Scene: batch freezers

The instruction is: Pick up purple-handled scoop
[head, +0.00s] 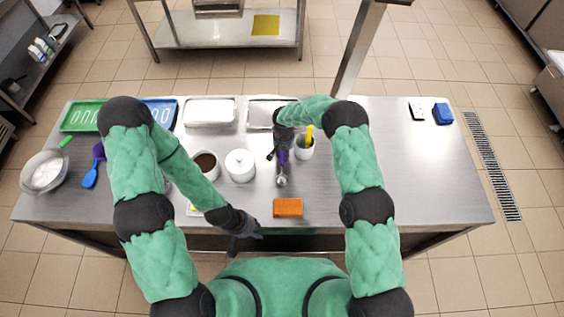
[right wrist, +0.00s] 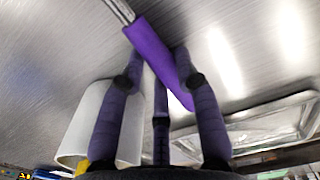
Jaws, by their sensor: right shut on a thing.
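The purple-handled scoop (head: 282,178) is in my right gripper (head: 281,145), its metal end pointing toward the front edge of the table. In the right wrist view, the purple handle (right wrist: 152,45) lies between the fingertips of my right gripper (right wrist: 158,72), which are shut on it; its metal shaft runs out at the top. Whether the scoop touches the tabletop cannot be told. My left gripper (head: 247,229) is low at the table's front edge, away from the scoop; its finger opening is too small to make out.
A white container (head: 306,152) with a yellow-handled tool stands right beside my right gripper. A white lidded pot (head: 240,166) and an orange block (head: 288,208) are nearby. A metal tray (head: 258,116) lies behind. The steel table (head: 430,175) is mostly clear at right.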

